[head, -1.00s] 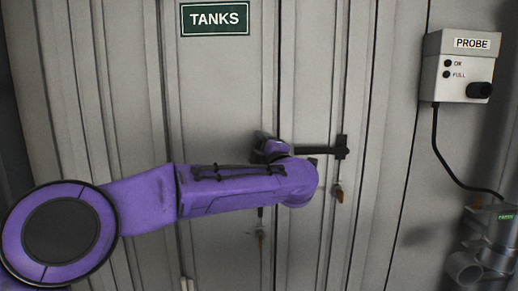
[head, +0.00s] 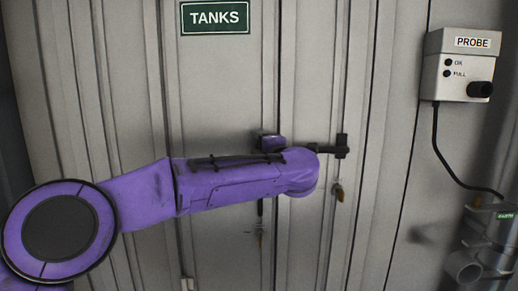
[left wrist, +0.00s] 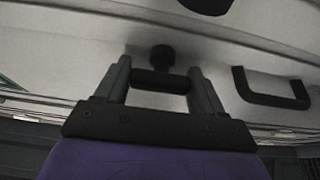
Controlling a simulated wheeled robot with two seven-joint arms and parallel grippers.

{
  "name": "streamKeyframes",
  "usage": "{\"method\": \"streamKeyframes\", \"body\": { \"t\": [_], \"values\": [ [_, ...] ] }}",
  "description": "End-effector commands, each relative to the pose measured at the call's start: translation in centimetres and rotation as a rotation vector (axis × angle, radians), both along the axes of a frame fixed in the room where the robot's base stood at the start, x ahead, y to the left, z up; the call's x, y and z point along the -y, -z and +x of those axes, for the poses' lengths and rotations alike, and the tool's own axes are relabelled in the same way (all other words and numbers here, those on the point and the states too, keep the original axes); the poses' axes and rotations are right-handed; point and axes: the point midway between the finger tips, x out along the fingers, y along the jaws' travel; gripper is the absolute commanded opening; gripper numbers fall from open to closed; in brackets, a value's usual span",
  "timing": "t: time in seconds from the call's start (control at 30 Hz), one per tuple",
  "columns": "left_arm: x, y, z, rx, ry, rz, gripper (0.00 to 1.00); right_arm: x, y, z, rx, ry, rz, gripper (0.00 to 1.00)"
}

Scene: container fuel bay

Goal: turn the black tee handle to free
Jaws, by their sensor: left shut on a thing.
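In the left wrist view, the black tee handle (left wrist: 160,82) has a short crossbar, with a round dark knob or stem end (left wrist: 162,56) just beyond it. My left gripper (left wrist: 160,76) is shut on the crossbar, one grey finger at each end of it. In the head view my purple left arm crosses in front of the grey doors and hides the fingers and the tee handle. My right gripper is not in view.
A black lever (head: 320,150) on the door sits just right of my arm, with a key (head: 338,191) below it. A TANKS sign (head: 215,17) is above. A PROBE box (head: 459,66) with a hanging cable is at right. A black U-shaped handle (left wrist: 271,100) is beside my gripper.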

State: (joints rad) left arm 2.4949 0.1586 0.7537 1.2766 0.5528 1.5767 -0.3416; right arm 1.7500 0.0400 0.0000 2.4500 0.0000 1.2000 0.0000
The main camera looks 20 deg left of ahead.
Motion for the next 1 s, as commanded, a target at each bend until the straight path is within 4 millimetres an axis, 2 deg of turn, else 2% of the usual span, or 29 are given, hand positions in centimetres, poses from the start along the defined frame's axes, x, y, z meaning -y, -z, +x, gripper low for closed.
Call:
{"method": "streamKeyframes", "body": {
  "t": [0.07, 0.1, 0.13, 0.47, 0.57, 0.8, 1.0],
  "values": [
    [0.0, -0.4, 0.0, 0.008, 0.001, 0.0, 0.38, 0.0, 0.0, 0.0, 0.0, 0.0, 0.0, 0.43],
    [0.0, -0.4, 0.0, 0.009, 0.001, 0.0, 0.82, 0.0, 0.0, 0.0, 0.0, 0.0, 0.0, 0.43],
    [0.0, -0.4, 0.0, 0.008, 0.001, 0.0, 0.89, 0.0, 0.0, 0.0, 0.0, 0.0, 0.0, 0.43],
    [0.3, -0.1, -0.3, 0.004, 0.001, 0.001, 0.89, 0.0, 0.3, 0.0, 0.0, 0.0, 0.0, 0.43],
    [1.4, 0.0, -1.6, 0.006, 0.004, 0.004, 0.89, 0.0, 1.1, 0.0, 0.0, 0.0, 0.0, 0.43],
    [4.9, -0.1, -6.1, 0.008, 0.003, 0.003, 0.89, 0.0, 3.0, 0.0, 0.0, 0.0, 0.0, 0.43],
    [6.5, -0.3, -8.1, 0.006, 0.001, 0.002, 0.89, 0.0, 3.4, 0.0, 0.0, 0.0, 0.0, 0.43]
  ]
}}
